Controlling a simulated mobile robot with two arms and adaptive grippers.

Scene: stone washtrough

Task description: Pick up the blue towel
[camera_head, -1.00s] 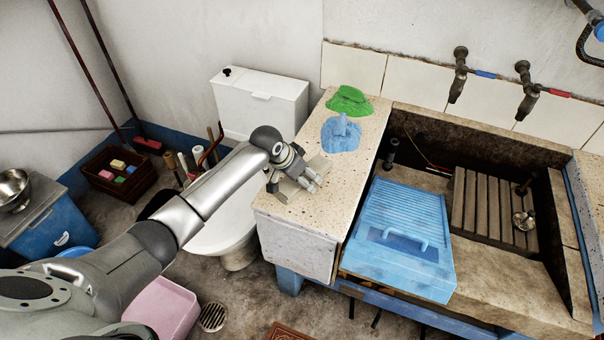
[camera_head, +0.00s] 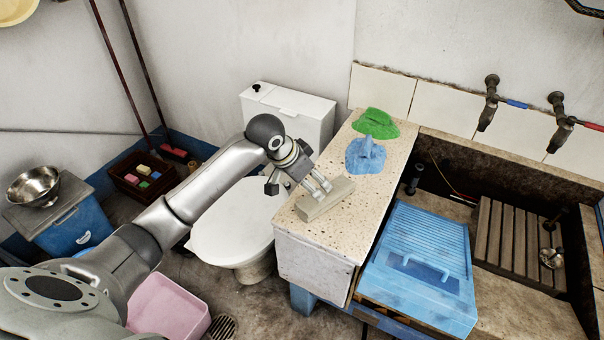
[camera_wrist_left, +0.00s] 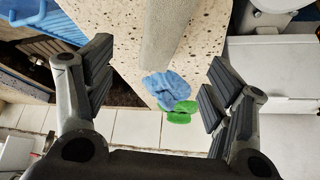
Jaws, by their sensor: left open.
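The blue towel (camera_head: 364,155) lies crumpled on the speckled stone counter (camera_head: 375,200), right in front of a green cloth (camera_head: 376,124). My left gripper (camera_head: 318,188) is open and empty, over the near part of the counter and short of the towel. A beige block (camera_head: 328,200) lies on the counter beside its fingers. In the left wrist view the blue towel (camera_wrist_left: 168,88) shows in the gap between the open fingers (camera_wrist_left: 158,92), beyond the block (camera_wrist_left: 172,35), with the green cloth (camera_wrist_left: 180,112) next to it. My right gripper is not in view.
A sink with a blue washboard-like tray (camera_head: 420,262) and a slatted wooden rack (camera_head: 512,238) is right of the counter. A toilet (camera_head: 235,235) stands to the left. Taps (camera_head: 488,105) are on the wall. The counter between block and towel is clear.

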